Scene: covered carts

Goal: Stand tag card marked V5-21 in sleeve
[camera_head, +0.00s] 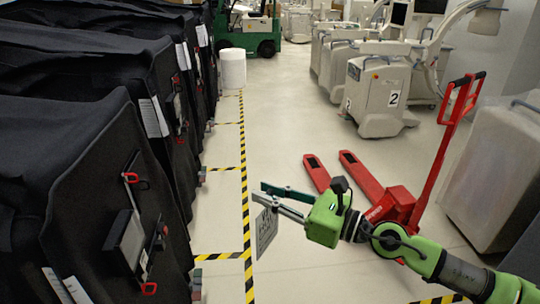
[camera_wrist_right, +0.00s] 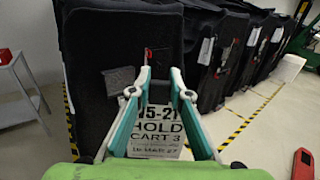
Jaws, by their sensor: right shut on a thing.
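My right gripper (camera_head: 272,195) is shut on a white tag card (camera_head: 266,228), which hangs below the fingertips above the aisle floor. In the right wrist view the card (camera_wrist_right: 157,130) shows between the fingers of the gripper (camera_wrist_right: 161,78). It reads "5-21", "HOLD" and "CART 3", its first character partly covered by a finger. On the nearest black-covered cart (camera_head: 70,150), a dark panel with a pale edge (camera_head: 125,238) sits near red clips; it may be a sleeve, I cannot tell. The card is apart from the cart, to its right. My left gripper is out of view.
More covered carts (camera_head: 190,50) with white sheets line the left. Yellow-black floor tape (camera_head: 243,190) runs along them. A red pallet jack (camera_head: 398,200) stands just behind my right arm.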

